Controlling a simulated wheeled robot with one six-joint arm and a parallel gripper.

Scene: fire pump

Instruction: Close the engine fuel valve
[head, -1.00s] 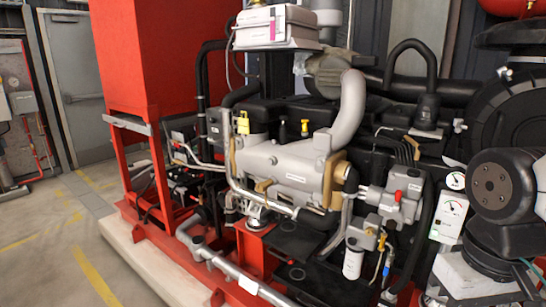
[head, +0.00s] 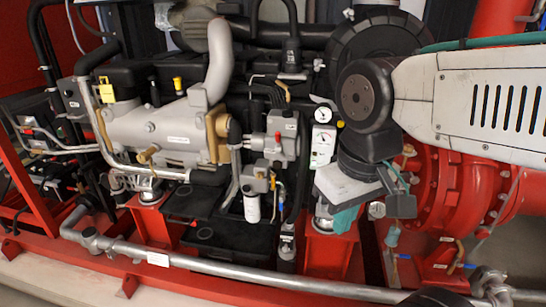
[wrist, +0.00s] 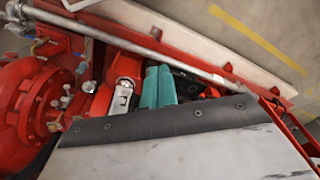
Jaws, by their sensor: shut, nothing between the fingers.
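My gripper (head: 344,222) has teal fingers and hangs pointing down in front of the engine's right end in the head view. Its teal fingers also show side by side in the wrist view (wrist: 158,72), shut and empty. No valve is clearly marked as the engine fuel valve. A small brass-yellow fitting (head: 273,183) with coloured lines sits beside a white filter (head: 252,208), left of my gripper and apart from it. I cannot tell whether it is the fuel valve or how its handle stands.
The grey engine (head: 160,135) stands on a red frame. A silver pipe (head: 230,270) runs along its front. Gauges (head: 323,128) stand close behind my arm. A red pump casing (head: 455,185) is at right. In the wrist view, floor (wrist: 250,45) lies beyond the frame.

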